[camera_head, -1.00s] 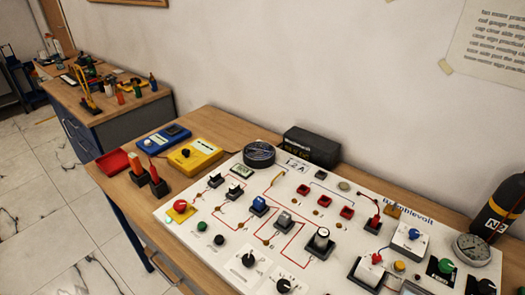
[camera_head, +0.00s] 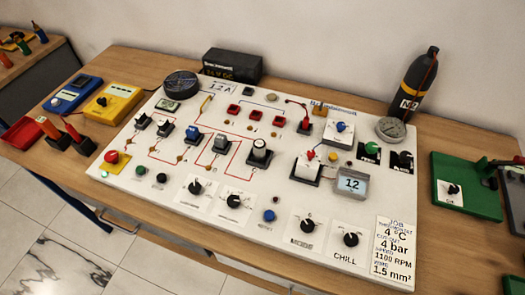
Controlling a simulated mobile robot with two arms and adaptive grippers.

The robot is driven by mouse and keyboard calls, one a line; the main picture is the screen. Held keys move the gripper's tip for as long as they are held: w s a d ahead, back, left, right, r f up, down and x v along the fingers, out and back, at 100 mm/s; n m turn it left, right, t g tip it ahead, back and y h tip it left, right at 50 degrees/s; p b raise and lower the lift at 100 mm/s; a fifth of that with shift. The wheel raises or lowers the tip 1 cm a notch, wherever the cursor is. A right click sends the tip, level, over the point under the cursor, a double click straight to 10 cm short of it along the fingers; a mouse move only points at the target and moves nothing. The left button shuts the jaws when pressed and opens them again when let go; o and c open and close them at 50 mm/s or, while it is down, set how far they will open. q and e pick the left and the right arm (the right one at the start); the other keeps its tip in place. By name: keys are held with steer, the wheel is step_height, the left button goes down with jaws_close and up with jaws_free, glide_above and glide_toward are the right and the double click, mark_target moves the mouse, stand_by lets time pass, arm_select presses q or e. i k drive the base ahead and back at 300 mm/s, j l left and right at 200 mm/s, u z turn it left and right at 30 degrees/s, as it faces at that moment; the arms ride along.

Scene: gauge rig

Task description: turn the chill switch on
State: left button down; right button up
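The chill switch (camera_head: 350,239) is a black rotary knob on a white square plate at the front right of the white panel (camera_head: 262,207). The word CHILL is printed just below it. A small light mark shows on the knob, but its exact setting is too small to tell. Neither of my grippers is in view, and nothing touches the knob.
A similar black knob (camera_head: 307,226) sits just left of it, and a job card (camera_head: 395,250) just right. A grey display (camera_head: 352,184) reading 12 stands behind. A green box (camera_head: 466,188) and a black gas bottle (camera_head: 415,85) stand on the wooden table (camera_head: 437,262).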

mark_target(351, 241)
steer(key=z, duration=1.2)
